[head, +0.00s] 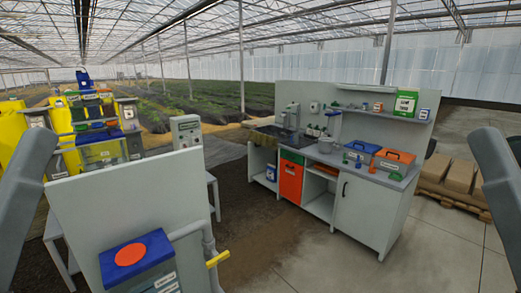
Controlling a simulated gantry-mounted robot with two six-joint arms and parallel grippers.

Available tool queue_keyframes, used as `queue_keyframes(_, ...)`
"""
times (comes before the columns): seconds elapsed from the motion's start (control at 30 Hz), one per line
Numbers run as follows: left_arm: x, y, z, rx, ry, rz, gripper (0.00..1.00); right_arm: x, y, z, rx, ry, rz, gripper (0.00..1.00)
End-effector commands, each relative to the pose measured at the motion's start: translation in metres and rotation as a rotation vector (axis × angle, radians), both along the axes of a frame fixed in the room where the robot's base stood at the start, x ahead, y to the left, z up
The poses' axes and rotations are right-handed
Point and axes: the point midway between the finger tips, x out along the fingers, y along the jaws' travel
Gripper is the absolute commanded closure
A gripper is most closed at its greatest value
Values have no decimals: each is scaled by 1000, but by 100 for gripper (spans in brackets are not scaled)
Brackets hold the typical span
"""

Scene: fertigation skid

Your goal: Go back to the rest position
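Grey links of my two arms show at the left and right edges of the head view. No fingers of my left gripper or my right gripper show, so whether they are open, shut or holding anything is hidden.
A grey skid panel (92,207) stands close in front, with a blue-lidded box (137,262) and a yellow-handled valve (218,259). A workbench (362,209) with a sink, blue and orange toolboxes (394,159) is at right. Concrete floor (335,262) lies clear before it.

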Motion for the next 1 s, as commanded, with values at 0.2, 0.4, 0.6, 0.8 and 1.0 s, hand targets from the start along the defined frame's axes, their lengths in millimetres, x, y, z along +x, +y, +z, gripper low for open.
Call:
queue_keyframes(0.2, 0, 0, 136, 1, 0, 2, 40, 0, 0, 136, 0, 0, 0, 50)
queue_keyframes(0.4, 0, 0, 225, 1, 0, 2, 40, 0, 0, 225, 0, 0, 0, 50)
queue_keyframes(0.6, 1, 0, 260, 1, 1, 3, 40, 0, 0, 260, 0, 0, 0, 50)
queue_keyframes(0.8, 0, 0, 257, 1, 0, 3, 40, 0, 0, 257, 0, 1, 0, 50)
queue_keyframes(1.0, 0, 0, 257, 1, 0, 3, 40, 0, 0, 257, 0, 1, 0, 50)
